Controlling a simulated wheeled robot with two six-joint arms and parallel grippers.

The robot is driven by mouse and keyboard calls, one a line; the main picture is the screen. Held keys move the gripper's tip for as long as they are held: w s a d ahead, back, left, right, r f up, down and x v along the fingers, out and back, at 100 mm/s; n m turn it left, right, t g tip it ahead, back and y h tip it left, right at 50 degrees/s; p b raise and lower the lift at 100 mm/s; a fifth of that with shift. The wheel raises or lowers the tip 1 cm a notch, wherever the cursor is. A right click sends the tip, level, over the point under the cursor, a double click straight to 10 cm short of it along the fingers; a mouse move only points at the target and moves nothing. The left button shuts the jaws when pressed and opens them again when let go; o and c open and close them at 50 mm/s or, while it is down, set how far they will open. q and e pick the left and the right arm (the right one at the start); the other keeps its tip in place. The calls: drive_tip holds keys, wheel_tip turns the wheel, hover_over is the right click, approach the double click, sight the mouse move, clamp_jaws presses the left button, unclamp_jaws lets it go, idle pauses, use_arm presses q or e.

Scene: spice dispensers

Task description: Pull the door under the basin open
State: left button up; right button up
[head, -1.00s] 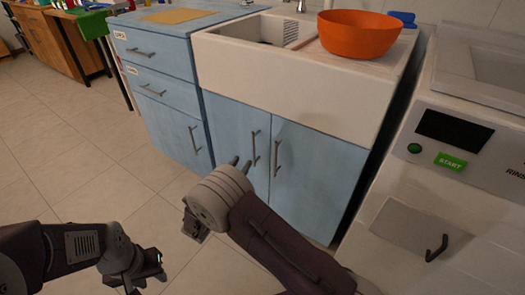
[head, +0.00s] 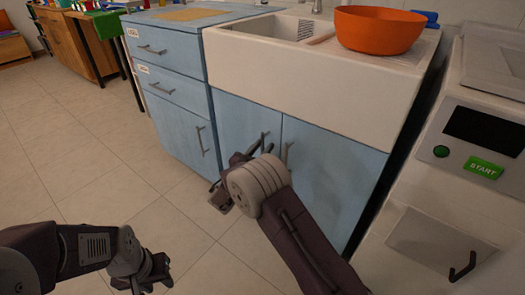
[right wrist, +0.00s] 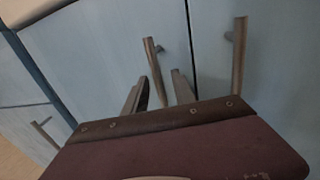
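The basin cabinet has two light blue doors under the white basin (head: 310,75): a left door (head: 235,112) and a right door (head: 335,175). Both look closed. The left door's bar handle shows in the right wrist view (right wrist: 155,70), between the fingers of my right gripper (right wrist: 158,88). Those fingers are apart; I cannot tell whether they touch the handle. The right door's handle (right wrist: 239,55) stands free to the right. In the head view my right wrist partly hides both handles. My left gripper (head: 155,272) is low at the left, away from the cabinet; its finger opening is unclear.
An orange bowl (head: 380,30) sits on the basin's right side. A blue drawer cabinet (head: 170,85) stands left of the basin. A white machine with a green START button (head: 484,168) is close on the right. Tiled floor (head: 95,165) at the left is clear.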

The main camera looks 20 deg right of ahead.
clamp_jaws()
idle(1.4)
